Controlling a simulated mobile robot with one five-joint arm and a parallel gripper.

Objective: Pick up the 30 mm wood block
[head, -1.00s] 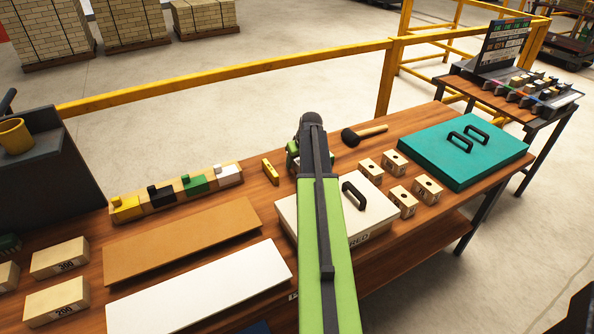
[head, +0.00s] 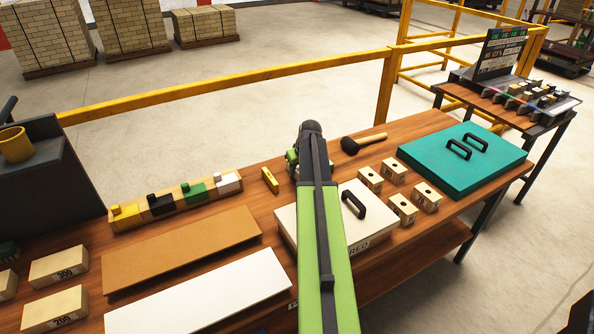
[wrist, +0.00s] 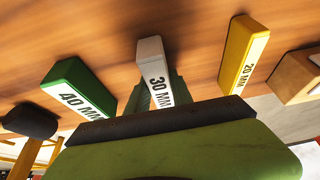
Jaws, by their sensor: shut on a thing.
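The 30 mm block (wrist: 154,72) is pale grey-white with a "30 MM" label and shows in the wrist view between a green 40 mm block (wrist: 78,88) on the left and a yellow 20 mm block (wrist: 242,57) on the right. My gripper (wrist: 158,92) is shut on the 30 mm block, with green fingers around it. I cannot tell whether the block touches the wooden table. In the head view my arm hides the 30 mm and 40 mm blocks; the yellow block (head: 270,179) stands just left of the arm.
A mallet (head: 364,143) lies right of my gripper. A white lidded box (head: 346,226) is under my arm, with several holed wood blocks (head: 402,209) beside it. A teal lid (head: 466,170) lies right. A rack of coloured blocks (head: 176,208) stands left. A yellow rail (head: 220,83) runs behind.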

